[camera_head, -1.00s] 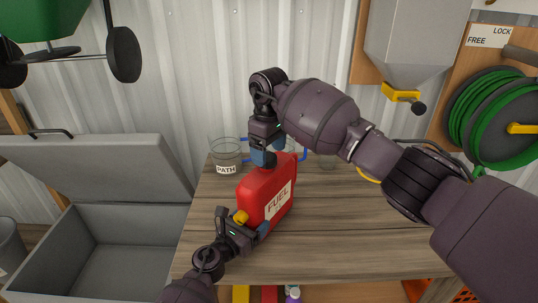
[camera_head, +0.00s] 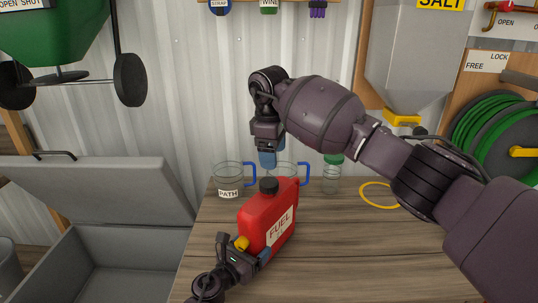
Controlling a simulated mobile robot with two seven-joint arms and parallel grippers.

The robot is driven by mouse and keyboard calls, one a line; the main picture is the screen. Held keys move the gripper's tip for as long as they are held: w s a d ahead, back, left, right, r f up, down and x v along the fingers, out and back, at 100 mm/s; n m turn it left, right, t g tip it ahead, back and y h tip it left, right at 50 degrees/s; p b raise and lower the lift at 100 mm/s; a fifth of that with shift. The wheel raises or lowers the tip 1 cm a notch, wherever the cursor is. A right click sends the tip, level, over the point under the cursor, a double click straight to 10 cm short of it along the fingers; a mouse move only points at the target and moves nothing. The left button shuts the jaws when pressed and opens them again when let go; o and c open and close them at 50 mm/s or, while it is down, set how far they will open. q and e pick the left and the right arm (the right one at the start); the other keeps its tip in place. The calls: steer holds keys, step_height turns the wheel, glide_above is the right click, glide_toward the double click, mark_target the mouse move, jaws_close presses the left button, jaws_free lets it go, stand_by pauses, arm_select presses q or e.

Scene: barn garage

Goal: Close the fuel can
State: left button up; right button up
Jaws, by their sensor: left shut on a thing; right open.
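The red fuel can (camera_head: 262,222) stands on the wooden table, its "FUEL" label facing right. A black cap (camera_head: 269,185) sits on its top opening; I cannot tell how tightly. My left gripper (camera_head: 246,251) is shut on the fuel can low on its near side, next to a small yellow part (camera_head: 241,243). My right gripper (camera_head: 268,159) is open and empty, just above the black cap and apart from it, its blue fingertips pointing down.
A glass mug labelled "PATH" (camera_head: 229,179) and another glass mug stand behind the can. A green-lidded jar (camera_head: 332,175) and a yellow ring (camera_head: 379,195) are to the right. An open grey chest (camera_head: 125,255) is left of the table (camera_head: 370,245).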

steer(key=n, duration=0.7)
steer(key=shift+r, duration=0.3)
steer(key=n, duration=1.3)
steer(key=shift+s, duration=0.1)
steer(key=n, duration=0.6)
steer(key=shift+a, duration=0.1)
steer(key=n, duration=0.7)
steer(key=shift+s+f, duration=0.15)
steer(key=n, duration=0.7)
steer(key=shift+s+a+f+g, duration=0.15)
steer(key=shift+a+f+g, duration=0.05)
steer(key=shift+g, duration=0.1)
steer(key=n, duration=0.7)
steer(key=shift+a, duration=0.15)
steer(key=n, duration=0.6)
